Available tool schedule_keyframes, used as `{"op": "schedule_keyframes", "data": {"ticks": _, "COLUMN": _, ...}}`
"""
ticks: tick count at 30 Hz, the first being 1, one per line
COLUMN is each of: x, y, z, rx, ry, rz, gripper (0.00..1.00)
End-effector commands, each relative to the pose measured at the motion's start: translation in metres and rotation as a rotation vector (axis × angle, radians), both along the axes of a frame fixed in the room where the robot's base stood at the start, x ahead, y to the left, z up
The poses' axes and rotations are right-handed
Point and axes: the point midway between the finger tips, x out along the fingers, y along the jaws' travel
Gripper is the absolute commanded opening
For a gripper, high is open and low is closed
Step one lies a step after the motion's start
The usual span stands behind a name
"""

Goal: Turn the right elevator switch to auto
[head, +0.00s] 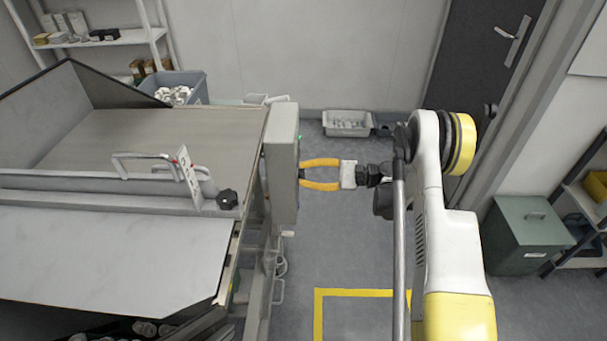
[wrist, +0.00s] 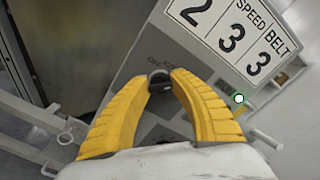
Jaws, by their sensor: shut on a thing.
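A grey control box (head: 281,160) stands on the right end of the machine in the head view. My gripper (head: 304,172) reaches its right-hand face from the right, with yellow fingers. In the wrist view the control panel (wrist: 150,115) is tilted, and the yellow fingers of my gripper (wrist: 160,82) are closed around a small black rotary switch (wrist: 158,80). Lettering beside the switch is too small to read surely, and the fingers hide part of the panel. I cannot tell which position the switch is in.
A sign reading "SPEED BELT" with large digits (wrist: 235,35) is on the panel, near a green lamp (wrist: 239,98). The hopper machine (head: 160,140) fills the left. A grey bin (head: 348,123) and a green box (head: 525,235) stand on the floor. Floor below my arm is clear.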

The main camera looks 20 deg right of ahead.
Motion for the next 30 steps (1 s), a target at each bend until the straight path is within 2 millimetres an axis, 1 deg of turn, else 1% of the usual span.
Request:
{"op": "schedule_keyframes", "data": {"ticks": 5, "x": 0.0000, "y": 0.0003, "z": 0.0001, "rx": -0.007, "ry": -0.025, "rz": 0.001, "gripper": 0.00}}
{"op": "schedule_keyframes", "data": {"ticks": 11, "x": -0.0001, "y": 0.0004, "z": 0.0001, "rx": -0.037, "ry": -0.117, "rz": 0.001, "gripper": 0.00}}
{"op": "schedule_keyframes", "data": {"ticks": 30, "x": -0.0004, "y": 0.0007, "z": -0.0008, "rx": -0.193, "ry": -0.595, "rz": 0.001, "gripper": 0.00}}
